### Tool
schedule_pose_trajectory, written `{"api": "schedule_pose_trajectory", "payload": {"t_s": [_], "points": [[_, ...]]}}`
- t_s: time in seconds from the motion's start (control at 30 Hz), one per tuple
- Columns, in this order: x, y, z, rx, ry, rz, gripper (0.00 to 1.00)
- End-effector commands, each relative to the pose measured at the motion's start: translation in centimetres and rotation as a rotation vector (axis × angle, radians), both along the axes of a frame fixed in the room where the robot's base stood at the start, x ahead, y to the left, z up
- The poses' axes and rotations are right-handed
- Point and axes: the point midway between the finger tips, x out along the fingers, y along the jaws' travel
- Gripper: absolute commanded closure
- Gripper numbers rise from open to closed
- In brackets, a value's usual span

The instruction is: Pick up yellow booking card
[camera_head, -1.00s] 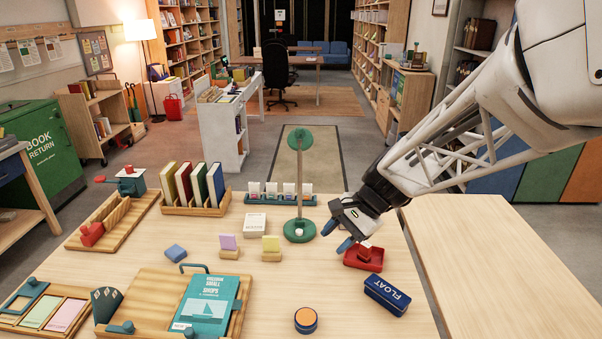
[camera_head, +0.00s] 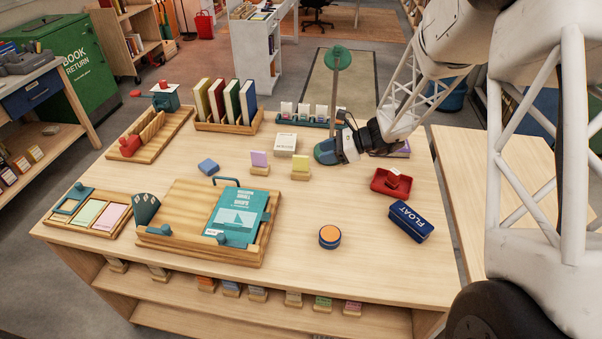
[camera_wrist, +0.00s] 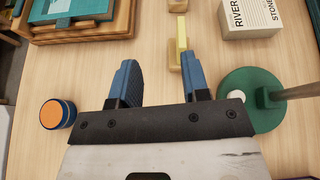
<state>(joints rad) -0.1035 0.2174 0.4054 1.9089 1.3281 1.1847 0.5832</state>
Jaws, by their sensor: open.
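The yellow booking card (camera_head: 300,163) stands upright in a small wooden holder (camera_head: 300,175) on the table, right of a similar holder with a purple card (camera_head: 259,158). My gripper (camera_head: 326,152) is just right of the yellow card, with open blue fingers and nothing seen between them. In the wrist view the yellow card (camera_wrist: 181,32) and its holder (camera_wrist: 190,72) are ahead of the fingertips (camera_wrist: 162,78), nearer the right finger. The card looks narrow there, seen almost from above. Contact with the holder cannot be told.
A green stand (camera_wrist: 250,95) with an upright post is close to the right finger. A white box (camera_head: 285,144) sits behind the cards. A round orange-topped tin (camera_head: 329,236), red tray (camera_head: 391,183) and blue FLOAT case (camera_head: 409,221) lie nearer and right. The table between is clear.

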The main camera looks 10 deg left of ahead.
Motion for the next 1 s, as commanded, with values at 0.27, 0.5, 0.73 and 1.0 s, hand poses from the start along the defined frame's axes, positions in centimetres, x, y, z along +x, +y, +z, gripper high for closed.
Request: {"api": "schedule_pose_trajectory", "payload": {"t_s": [0.27,0.5,0.73,1.0], "points": [[2.2,1.1,-2.6,0.052,0.073,-0.065,0.57],[2.4,1.1,-2.8,0.056,0.079,-0.072,0.57],[2.3,1.4,-2.9,0.056,0.079,-0.071,0.57],[2.3,3.2,-3.6,0.055,0.079,-0.07,0.57]]}}
